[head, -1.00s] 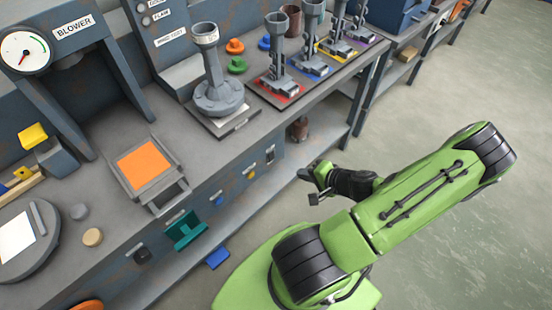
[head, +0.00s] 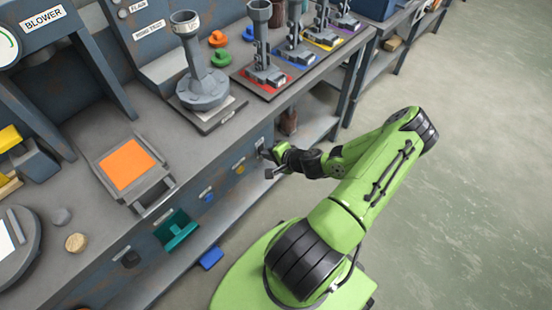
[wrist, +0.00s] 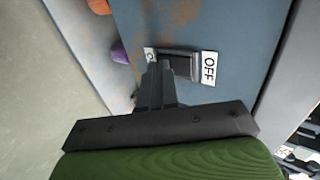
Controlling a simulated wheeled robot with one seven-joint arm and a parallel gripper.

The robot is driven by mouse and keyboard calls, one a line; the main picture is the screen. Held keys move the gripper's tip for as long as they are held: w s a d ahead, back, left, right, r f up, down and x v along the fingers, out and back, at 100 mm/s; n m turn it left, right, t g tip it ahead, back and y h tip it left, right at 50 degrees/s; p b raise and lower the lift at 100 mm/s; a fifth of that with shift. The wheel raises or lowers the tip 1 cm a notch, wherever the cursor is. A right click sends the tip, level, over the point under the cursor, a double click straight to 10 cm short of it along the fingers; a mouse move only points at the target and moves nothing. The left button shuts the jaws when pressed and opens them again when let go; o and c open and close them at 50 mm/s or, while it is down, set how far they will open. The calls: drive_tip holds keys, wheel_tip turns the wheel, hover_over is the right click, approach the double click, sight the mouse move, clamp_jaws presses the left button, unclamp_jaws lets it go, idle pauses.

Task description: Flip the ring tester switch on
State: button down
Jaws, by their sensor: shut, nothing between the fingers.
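The switch is a dark rocker (wrist: 181,64) on a blue-grey panel in the wrist view. A white label reading OFF (wrist: 209,68) is at its right end. A second white label at its left end is mostly hidden behind my fingers. In the head view the switch plate (head: 261,146) is on the bench front, partly hidden by my gripper (head: 270,162). My gripper (wrist: 160,72) is shut and empty, its fingertips at the rocker's left end, away from OFF. I cannot tell whether they touch it, nor which way the rocker is tipped.
The bench front also carries a yellow knob (head: 240,169), a blue knob (head: 209,196) and a teal holder (head: 176,230). A lower shelf (head: 215,235) runs below with a blue block (head: 211,257). A grey funnel stand (head: 203,88) stands above on the bench. The floor at right is clear.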

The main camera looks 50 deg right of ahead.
drive_tip(key=shift+w+f+b, duration=0.25)
drive_tip(key=shift+f+b, duration=0.15)
drive_tip(key=shift+b, duration=0.05)
drive_tip(key=shift+a, duration=0.1)
